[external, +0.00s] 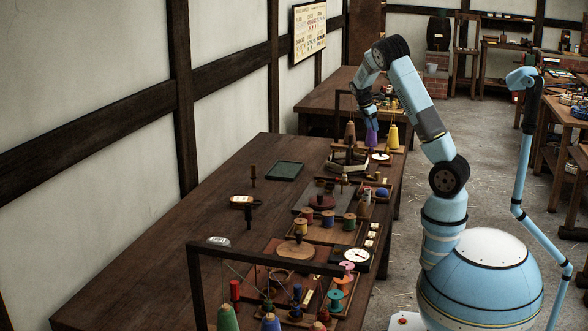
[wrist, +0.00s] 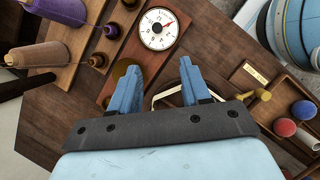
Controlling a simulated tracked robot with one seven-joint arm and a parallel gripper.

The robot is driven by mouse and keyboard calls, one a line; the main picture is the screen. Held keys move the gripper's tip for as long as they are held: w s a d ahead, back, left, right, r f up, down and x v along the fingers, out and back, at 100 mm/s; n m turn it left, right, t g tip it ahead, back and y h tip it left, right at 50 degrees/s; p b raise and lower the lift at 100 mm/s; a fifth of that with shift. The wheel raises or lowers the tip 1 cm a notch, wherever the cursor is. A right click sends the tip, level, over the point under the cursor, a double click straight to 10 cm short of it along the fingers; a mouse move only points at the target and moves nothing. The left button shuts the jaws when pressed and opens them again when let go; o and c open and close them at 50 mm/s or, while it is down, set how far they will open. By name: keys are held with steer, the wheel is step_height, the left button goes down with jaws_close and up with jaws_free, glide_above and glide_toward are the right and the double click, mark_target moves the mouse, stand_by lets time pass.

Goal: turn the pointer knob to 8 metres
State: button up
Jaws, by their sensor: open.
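The pointer points to the upper right; the figures are too small to read surely. A white dial, probably the same one, shows in the external view (external: 380,156), beside the cones. A round brass piece (wrist: 121,70) lies below the dial, partly hidden by my left finger; I cannot tell whether it is a knob. My gripper (wrist: 160,68) is open with nothing visible between its fingers, its tips just below the dial in the picture. In the external view my gripper (external: 368,116) is above the purple cone.
Purple (external: 371,137) and yellow (external: 392,136) thread cones stand close to my gripper. A second white dial (external: 357,255) is nearer. The left bench top is mostly clear.

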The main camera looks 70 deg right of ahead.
mark_target(380, 151)
steer(key=x, duration=0.9)
steer(key=d+x, duration=0.1)
steer(key=x, duration=0.4)
steer(key=shift+s+d, duration=0.15)
steer(key=shift+s, duration=0.3)
jaws_close()
